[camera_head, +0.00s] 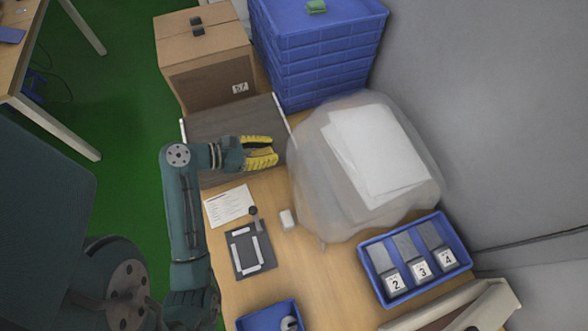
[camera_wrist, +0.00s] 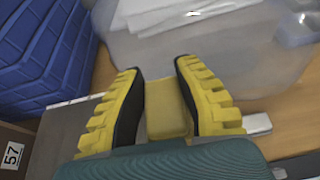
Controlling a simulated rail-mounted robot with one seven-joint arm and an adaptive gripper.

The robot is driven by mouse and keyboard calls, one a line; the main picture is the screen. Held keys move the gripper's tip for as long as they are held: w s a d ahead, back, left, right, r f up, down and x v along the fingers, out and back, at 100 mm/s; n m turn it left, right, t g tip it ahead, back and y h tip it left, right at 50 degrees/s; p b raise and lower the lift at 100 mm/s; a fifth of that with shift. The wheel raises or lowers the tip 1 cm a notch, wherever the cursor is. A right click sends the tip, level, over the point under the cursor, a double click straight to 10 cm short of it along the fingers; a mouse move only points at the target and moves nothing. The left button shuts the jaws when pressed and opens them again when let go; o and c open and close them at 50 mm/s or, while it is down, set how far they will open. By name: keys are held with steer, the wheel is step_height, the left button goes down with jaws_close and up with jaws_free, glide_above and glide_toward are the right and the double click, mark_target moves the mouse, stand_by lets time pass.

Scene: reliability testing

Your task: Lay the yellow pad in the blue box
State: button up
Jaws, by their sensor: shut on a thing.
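My gripper (camera_head: 270,150) has ribbed yellow fingers and is over the grey board at the back of the table. In the wrist view my gripper (camera_wrist: 160,76) is shut on the yellow pad (camera_wrist: 168,110), a dull yellow block between the dark inner faces of the fingers. In the head view the pad cannot be told apart from the fingers. A blue box (camera_head: 445,283) at the lower right holds grey blocks labelled 2, 3 and 4. Another small blue box (camera_head: 248,323) at the bottom edge is partly cut off and holds a pale round thing. I cannot tell which box the task names.
Stacked blue crates (camera_head: 318,62), with a green item (camera_head: 316,6) on top, and a cardboard box (camera_head: 205,70) stand at the back. A clear bag with white sheets (camera_head: 378,150) fills the middle right. A paper (camera_head: 229,206), dark panel (camera_head: 236,265) and white block (camera_head: 287,219) lie in front.

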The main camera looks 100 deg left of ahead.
mark_target(275, 183)
step_height(275, 183, down, 18)
steer(key=b, duration=0.4)
steer(key=shift+w+r, duration=0.1)
steer(key=shift+r, duration=0.05)
steer(key=o, duration=1)
steer(key=shift+c, duration=0.2)
steer(key=shift+r, duration=0.2)
steer(key=p+v, duration=0.1)
steer(key=v, duration=1.1)
steer(key=shift+f, duration=0.15)
